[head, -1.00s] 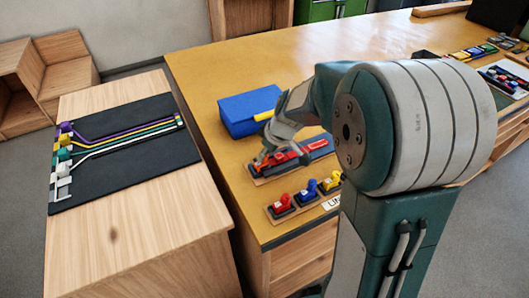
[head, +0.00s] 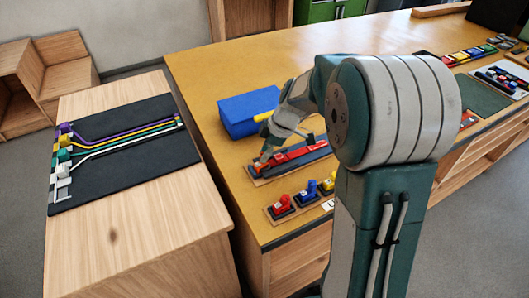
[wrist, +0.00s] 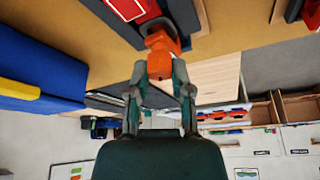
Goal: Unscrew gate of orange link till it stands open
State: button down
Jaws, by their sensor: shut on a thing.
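The orange link (wrist: 162,42) shows in the wrist view, at the end of my gripper (wrist: 160,88). Its lower orange part sits between my two fingers, and my gripper is shut on it. The link lies by the red piece on the dark strip at the table's near left. In the head view my gripper (head: 268,147) reaches down to the left end of that strip, and my wrist hides most of the link. I cannot tell how far the gate is turned.
A blue box (head: 248,112) stands just behind my gripper. Small red, blue and yellow pieces on dark bases, including a red one (head: 281,203), stand in front. A separate wooden bench (head: 125,250) with a black mat and coloured straps is to the left.

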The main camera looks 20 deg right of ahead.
jog(key=n+g, duration=0.1)
jog(key=n, duration=0.3)
jog(key=shift+n+g, duration=0.4)
jog(key=shift+c, duration=2.2)
grip_release()
jog(key=v, duration=1.2)
